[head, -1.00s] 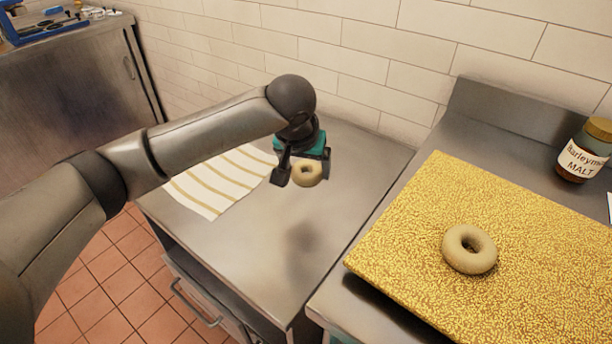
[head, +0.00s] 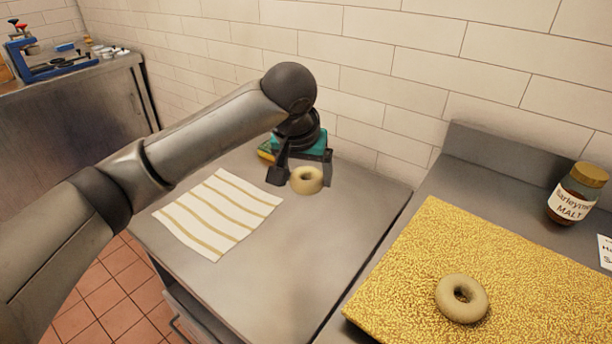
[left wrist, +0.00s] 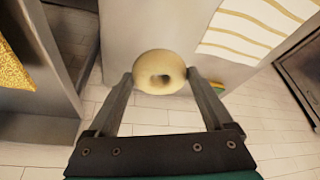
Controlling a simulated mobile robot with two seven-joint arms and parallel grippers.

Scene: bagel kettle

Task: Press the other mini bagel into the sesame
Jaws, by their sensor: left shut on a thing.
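My left gripper (head: 303,178) is shut on a pale mini bagel (head: 307,187) and holds it above the steel counter, near the tiled wall. In the left wrist view the same bagel (left wrist: 160,72) sits between the two fingertips (left wrist: 160,80). Another mini bagel (head: 442,296) lies flat on the sesame (head: 420,240), a yellow seed-covered slab on the right counter. The held bagel is to the left of the sesame and apart from it. An edge of the sesame (left wrist: 12,70) shows at the left of the left wrist view. My right gripper is not in view.
A striped cloth (head: 218,212) lies on the middle counter (head: 290,260). A malt jar (head: 577,195) stands behind the sesame at the right. A narrow gap separates the two counters. A blue tool (head: 45,62) sits on the far left cabinet. Much of the sesame's surface is clear.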

